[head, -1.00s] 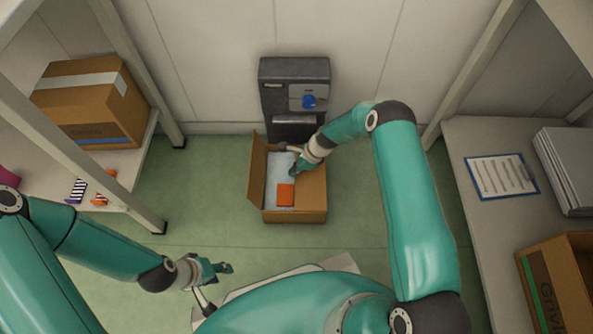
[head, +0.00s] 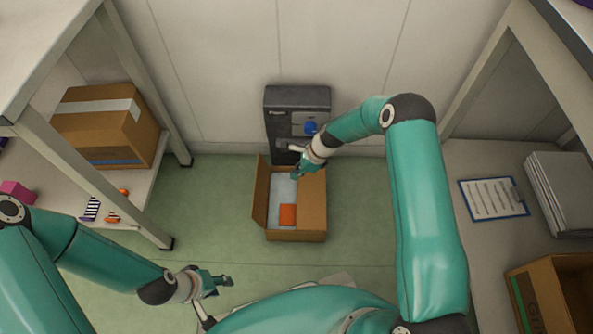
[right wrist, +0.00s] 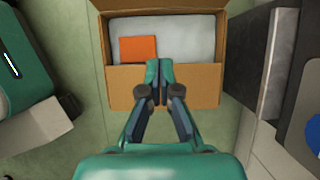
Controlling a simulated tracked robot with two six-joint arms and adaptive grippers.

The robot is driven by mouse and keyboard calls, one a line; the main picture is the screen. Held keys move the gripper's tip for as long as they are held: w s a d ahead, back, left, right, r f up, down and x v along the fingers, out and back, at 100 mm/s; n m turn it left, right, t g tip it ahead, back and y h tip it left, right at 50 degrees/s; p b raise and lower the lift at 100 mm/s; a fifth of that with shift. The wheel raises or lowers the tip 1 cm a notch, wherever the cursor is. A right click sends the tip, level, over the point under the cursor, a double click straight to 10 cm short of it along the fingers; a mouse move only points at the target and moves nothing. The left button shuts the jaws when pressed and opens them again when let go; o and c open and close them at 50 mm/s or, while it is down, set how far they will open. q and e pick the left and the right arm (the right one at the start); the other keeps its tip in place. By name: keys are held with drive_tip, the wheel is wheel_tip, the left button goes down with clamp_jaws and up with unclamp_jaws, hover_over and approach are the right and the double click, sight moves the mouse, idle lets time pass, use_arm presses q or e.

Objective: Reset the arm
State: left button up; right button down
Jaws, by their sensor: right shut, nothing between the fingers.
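My right gripper (head: 300,170) is shut and empty, over the far end of the open cardboard box (head: 311,225) on the floor. The box holds a pale grey packet (head: 282,188) and a flat orange square (head: 287,215); the square also shows in the right wrist view (right wrist: 138,49). My left gripper (head: 226,282) hangs low at the left, away from the box; its finger gap is unclear.
A dark machine (head: 283,98) with a blue round part (head: 310,128) stands against the wall behind the box. Shelving with a taped carton (head: 105,130) is at left. A clipboard (head: 493,198) and another carton (head: 535,300) are at right. Green floor around the box is clear.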

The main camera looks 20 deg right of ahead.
drive_tip(key=s+a+r+n+g, duration=0.1)
drive_tip(key=s+a+n, duration=0.2)
drive_tip(key=s+n, duration=0.85)
drive_tip(key=s+a+r+n+g, duration=0.15)
drive_tip(key=s+a+n, duration=0.35)
drive_tip(key=s, duration=1.1)
wheel_tip(320, 180, up, 31)
drive_tip(key=w+d+n+t+p, duration=0.1)
drive_tip(key=d+n+p, duration=0.1)
drive_tip(key=p, duration=2.9)
drive_tip(key=shift+r+n+h, duration=0.2)
drive_tip(key=shift+n+h, duration=0.2)
drive_tip(key=shift+n, duration=0.45)
drive_tip(key=shift+w+d, duration=0.1)
